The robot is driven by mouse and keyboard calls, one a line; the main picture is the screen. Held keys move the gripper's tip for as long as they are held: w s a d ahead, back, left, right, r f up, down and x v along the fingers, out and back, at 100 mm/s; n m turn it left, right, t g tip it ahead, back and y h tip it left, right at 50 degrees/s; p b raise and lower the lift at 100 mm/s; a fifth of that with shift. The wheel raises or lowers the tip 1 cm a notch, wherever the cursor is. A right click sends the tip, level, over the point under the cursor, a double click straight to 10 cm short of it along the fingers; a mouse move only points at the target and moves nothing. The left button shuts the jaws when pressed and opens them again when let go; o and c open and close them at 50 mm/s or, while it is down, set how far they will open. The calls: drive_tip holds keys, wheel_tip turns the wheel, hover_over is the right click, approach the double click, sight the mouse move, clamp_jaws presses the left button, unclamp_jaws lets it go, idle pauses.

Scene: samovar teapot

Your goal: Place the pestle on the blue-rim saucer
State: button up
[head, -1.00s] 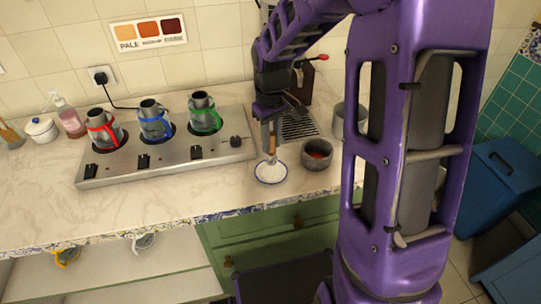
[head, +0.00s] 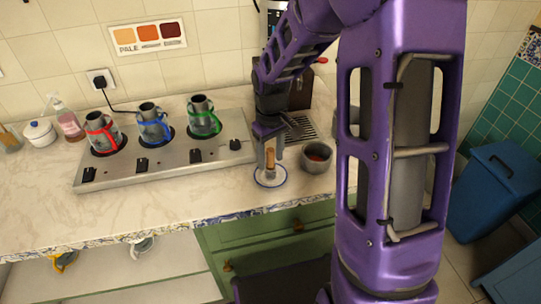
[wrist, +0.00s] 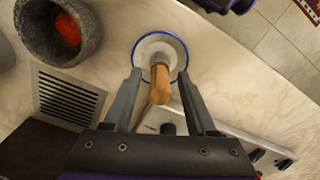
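The pestle (head: 270,161) has a brown wooden handle and stands about upright on the blue-rim saucer (head: 282,180), a white dish on the counter. In the wrist view the handle (wrist: 160,84) points toward the camera, with the saucer (wrist: 175,46) behind it. My gripper (head: 271,166) is open around the pestle. In the wrist view its fingers (wrist: 158,78) sit on either side of the handle, with a gap on both sides.
A grey stone mortar (head: 316,157) with something red inside stands right of the saucer. A metal stove panel (head: 170,160) with red, blue and green-handled pots is to the left. A drip grate (wrist: 68,96) is near the mortar. The counter in front is clear.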

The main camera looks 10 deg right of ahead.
wheel_tip(320, 180, up, 12)
drive_tip(key=p, duration=0.1)
drive_tip(key=shift+r+p, duration=0.2)
drive_tip(key=shift+p, duration=0.1)
idle(0.6)
